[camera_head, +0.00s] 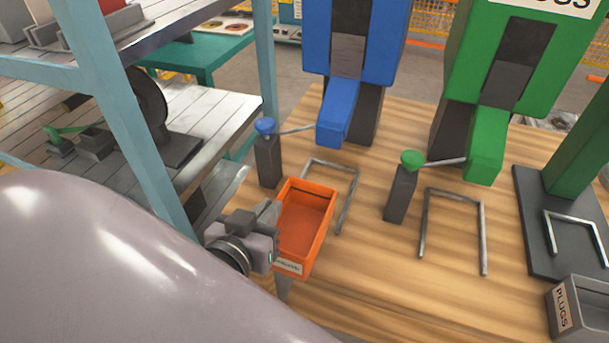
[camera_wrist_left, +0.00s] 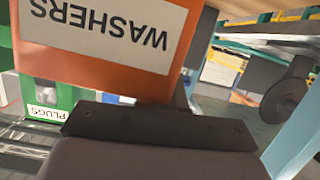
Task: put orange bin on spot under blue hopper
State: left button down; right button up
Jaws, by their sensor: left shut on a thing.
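The orange bin (camera_head: 306,222) is an empty open box with a white label at its near end. In the left wrist view the bin (camera_wrist_left: 178,75) shows its label, "WASHERS", upside down. My left gripper (camera_head: 268,222) is shut on the bin's left side. The blue hopper (camera_head: 345,60) stands at the back, its chute pointing down toward the table. A grey metal bracket outline (camera_head: 348,205) marks the spot below the chute. The bin overlaps the left and near part of this spot; whether it touches the table I cannot tell. My right gripper is not in view.
A grey post with a blue knob (camera_head: 268,155) stands just behind the bin. A green hopper (camera_head: 505,60), its knobbed post (camera_head: 402,185) and bracket (camera_head: 454,225) are to the right. A grey PLUGS bin (camera_head: 583,308) sits front right. A blue-grey shelf frame (camera_head: 125,110) is left.

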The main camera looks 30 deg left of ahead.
pick_arm(q)
jog(key=shift+w+a+b, duration=0.2)
jog(key=shift+w, duration=0.45)
jog(key=shift+w+a+b, duration=0.15)
jog(key=shift+w, duration=0.45)
jog(key=p+x, duration=0.2)
jog(key=x, duration=1.1)
jog(key=shift+a+r, duration=0.1)
jog(key=c, duration=1.3)
grip_release()
jog(key=shift+o, duration=0.2)
jog(key=v, duration=1.2)
jog(key=shift+r, duration=0.1)
